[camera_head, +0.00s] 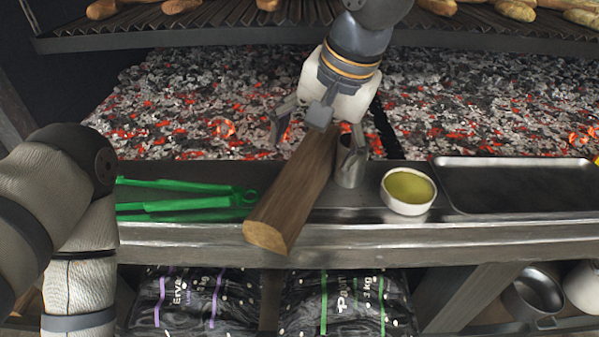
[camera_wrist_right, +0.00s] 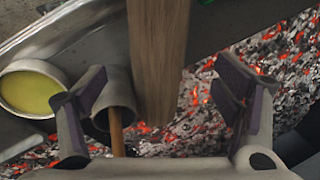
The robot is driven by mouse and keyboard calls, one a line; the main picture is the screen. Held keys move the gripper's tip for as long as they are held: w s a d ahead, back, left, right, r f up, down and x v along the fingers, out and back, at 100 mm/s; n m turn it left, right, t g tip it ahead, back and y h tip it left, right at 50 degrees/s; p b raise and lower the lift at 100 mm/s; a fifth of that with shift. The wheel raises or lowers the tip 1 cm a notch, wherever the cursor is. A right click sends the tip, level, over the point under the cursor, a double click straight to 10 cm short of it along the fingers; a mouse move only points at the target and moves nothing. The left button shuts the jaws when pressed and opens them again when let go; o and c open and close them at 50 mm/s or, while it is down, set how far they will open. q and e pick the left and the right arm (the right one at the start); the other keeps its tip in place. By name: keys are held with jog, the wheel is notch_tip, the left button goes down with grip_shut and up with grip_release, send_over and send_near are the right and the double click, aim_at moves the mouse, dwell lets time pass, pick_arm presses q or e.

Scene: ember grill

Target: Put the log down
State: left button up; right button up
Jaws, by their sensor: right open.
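The log (camera_head: 293,190) is a squared brown length of wood, lying across the steel ledge with its near end jutting past the front edge. Its far end is below my right gripper (camera_head: 316,133). In the right wrist view the log (camera_wrist_right: 158,45) lies ahead between the spread fingers of my right gripper (camera_wrist_right: 160,82), with gaps on both sides. That gripper is open and not closed on it. My left arm shows at the left, but its gripper is out of view.
A metal cup (camera_head: 350,168) stands close right of the log. A bowl of yellow-green liquid (camera_head: 408,190) and a dark tray (camera_head: 515,187) are farther right. Green tongs (camera_head: 185,199) lie left. Glowing embers (camera_head: 200,105) lie behind the steel ledge (camera_head: 450,239).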

aim_at(306, 164)
jog(key=x, duration=0.5)
jog(key=shift+f, duration=0.3)
jog(key=shift+s+r, duration=0.1)
jog(key=shift+c, duration=0.8)
grip_shut()
